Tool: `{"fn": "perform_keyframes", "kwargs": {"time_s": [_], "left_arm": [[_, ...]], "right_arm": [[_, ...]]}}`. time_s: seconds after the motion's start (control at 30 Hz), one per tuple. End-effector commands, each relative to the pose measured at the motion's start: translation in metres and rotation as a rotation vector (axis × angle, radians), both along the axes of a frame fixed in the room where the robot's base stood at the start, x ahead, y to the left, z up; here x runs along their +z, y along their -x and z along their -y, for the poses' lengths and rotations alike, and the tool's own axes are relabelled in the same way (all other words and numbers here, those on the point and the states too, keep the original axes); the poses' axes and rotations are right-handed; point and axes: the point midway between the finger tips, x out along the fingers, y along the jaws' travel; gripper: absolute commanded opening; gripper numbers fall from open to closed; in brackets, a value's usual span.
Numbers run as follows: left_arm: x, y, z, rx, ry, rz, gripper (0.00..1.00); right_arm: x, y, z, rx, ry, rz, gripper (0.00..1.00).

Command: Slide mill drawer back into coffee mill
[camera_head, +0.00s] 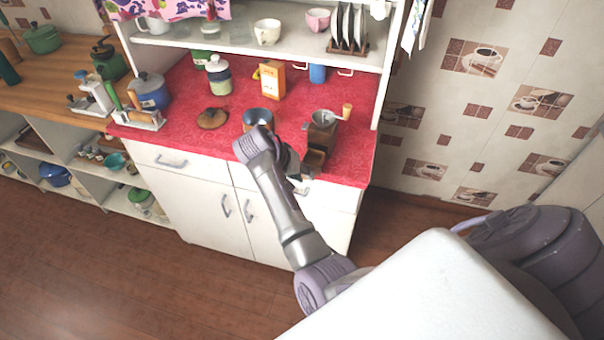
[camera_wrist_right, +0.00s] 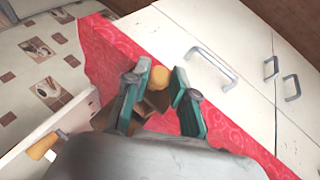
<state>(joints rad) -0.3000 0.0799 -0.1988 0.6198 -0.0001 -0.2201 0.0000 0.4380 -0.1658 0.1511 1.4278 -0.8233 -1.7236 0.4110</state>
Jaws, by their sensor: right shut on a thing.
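The coffee mill (camera_head: 322,130) stands upright near the right front edge of the red counter, with a brown wooden body, grey hopper and crank. Its mill drawer (camera_head: 315,158) is a small brown open box at the mill's front, sticking out towards the counter edge. My right gripper (camera_head: 301,170) is at the drawer's front end, shut on it. In the right wrist view the fingertips (camera_wrist_right: 161,80) lie either side of a tan knob, with brown drawer wood below. The fingers hide part of the drawer. My left gripper is not in view.
An orange box (camera_head: 272,79), a blue mug (camera_head: 317,73) and a brown lid (camera_head: 212,118) are farther back or left. Below the counter edge are white cabinet fronts with grey handles (camera_head: 248,211).

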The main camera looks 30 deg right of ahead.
Motion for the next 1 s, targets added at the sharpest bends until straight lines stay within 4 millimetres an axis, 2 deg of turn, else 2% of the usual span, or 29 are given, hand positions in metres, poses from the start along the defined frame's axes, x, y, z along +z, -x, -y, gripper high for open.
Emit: {"fn": "perform_keyframes", "kwargs": {"time_s": [0.57, 1.0], "left_arm": [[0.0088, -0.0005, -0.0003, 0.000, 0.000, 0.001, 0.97], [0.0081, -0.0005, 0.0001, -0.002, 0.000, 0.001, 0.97]], "right_arm": [[0.0013, -0.0002, 0.0002, 0.000, -0.001, -0.001, 0.00], [0.0000, -0.0018, 0.0020, 0.000, 0.000, 0.000, 0.00]]}}
